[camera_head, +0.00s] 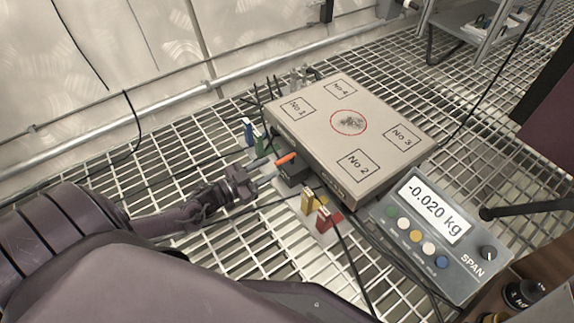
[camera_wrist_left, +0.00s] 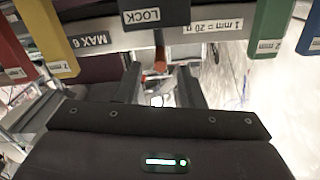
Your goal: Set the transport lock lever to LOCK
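The transport lock lever (camera_head: 286,159) is a short orange handle on the near left side of a grey weighing platform (camera_head: 385,117). My left gripper (camera_head: 268,172) is just left of the lever in the head view. In the left wrist view its two fingers (camera_wrist_left: 160,88) stand apart with a gap between them, and nothing is clearly held. Whether a finger touches the lever cannot be told. My right gripper is not seen.
Blue and green tabs (camera_head: 253,136) stand left of the lever; yellow (camera_head: 307,201) and red tabs (camera_head: 325,219) stand right of it. A display box (camera_head: 440,235) reads -0.020 kg. Cables cross the grating floor (camera_head: 200,163).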

